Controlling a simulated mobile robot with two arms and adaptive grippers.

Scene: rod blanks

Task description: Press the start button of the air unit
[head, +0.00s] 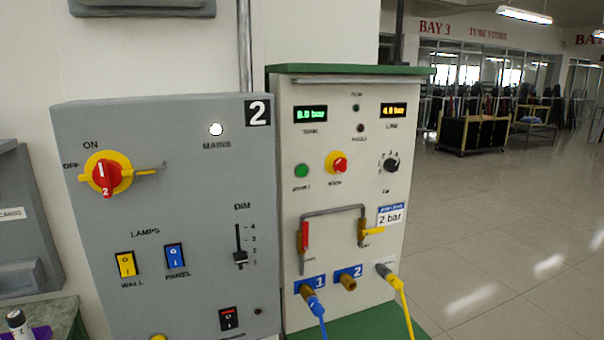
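The air unit (340,270) is a cream cabinet with a green top, right of a grey mains box. A round green button (302,171) is on its upper left face; the lettering beneath is too small to read surely, and it looks like the start button. Right of it are a red and yellow knob (337,163) and a black dial (391,165). A green display (310,114) appears to read 0.0 bar and an amber display (393,110) 4.0 bar. Neither of my grippers is in view.
The grey mains box (180,220) has a red rotary switch (106,176) and lamp switches. Blue (315,305) and yellow (402,305) hoses hang from the air unit's front. A card (391,215) reads 2 bar. Open floor lies to the right.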

